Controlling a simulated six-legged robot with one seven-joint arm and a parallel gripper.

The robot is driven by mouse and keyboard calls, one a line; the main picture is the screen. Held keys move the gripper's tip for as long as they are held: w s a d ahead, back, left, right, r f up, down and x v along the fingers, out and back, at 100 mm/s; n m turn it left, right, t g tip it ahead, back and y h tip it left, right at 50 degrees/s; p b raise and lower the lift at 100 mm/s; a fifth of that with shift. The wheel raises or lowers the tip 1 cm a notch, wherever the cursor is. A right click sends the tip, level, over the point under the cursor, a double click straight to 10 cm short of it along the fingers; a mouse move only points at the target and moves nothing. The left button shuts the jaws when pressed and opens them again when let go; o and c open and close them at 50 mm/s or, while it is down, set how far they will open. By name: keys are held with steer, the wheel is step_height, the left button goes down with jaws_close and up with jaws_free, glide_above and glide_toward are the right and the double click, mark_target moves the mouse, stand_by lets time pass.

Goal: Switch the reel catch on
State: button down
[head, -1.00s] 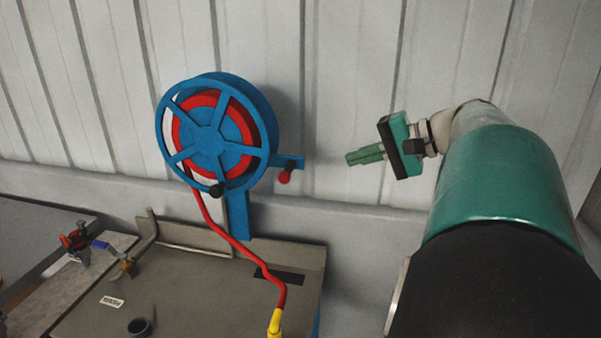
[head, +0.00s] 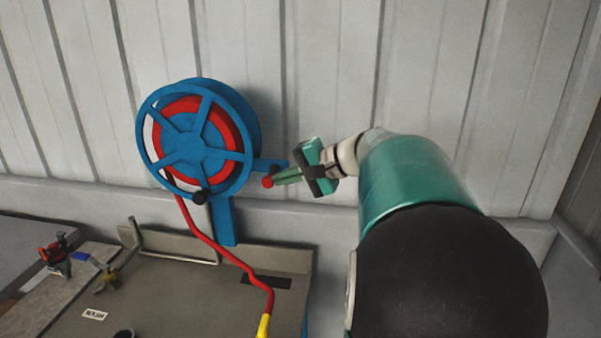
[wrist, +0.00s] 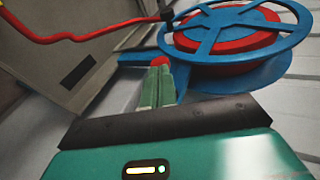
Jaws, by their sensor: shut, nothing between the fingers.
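The blue hose reel (head: 197,140) with a red hose wound on it stands against the wall, left of my gripper. The reel catch is a small lever with a red knob (head: 268,182) on a blue bracket (head: 270,165) at the reel's right side. My gripper (head: 277,180) is shut and empty, its green fingertips right at the red knob. In the wrist view the fingertips (wrist: 157,72) meet the red knob (wrist: 161,62) and partly hide it. I cannot tell whether they touch it.
A black crank knob (head: 199,196) sits on the reel's lower rim. The red hose (head: 225,252) hangs down to a yellow end (head: 263,326) over a grey bench (head: 180,290). A valve with a blue handle (head: 84,258) is at left. The ribbed wall is close behind.

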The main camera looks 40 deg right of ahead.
steer(key=shift+w+a, duration=0.1)
steer(key=shift+w, duration=0.1)
steer(key=shift+w+a, duration=1.2)
steer(key=shift+w, duration=0.05)
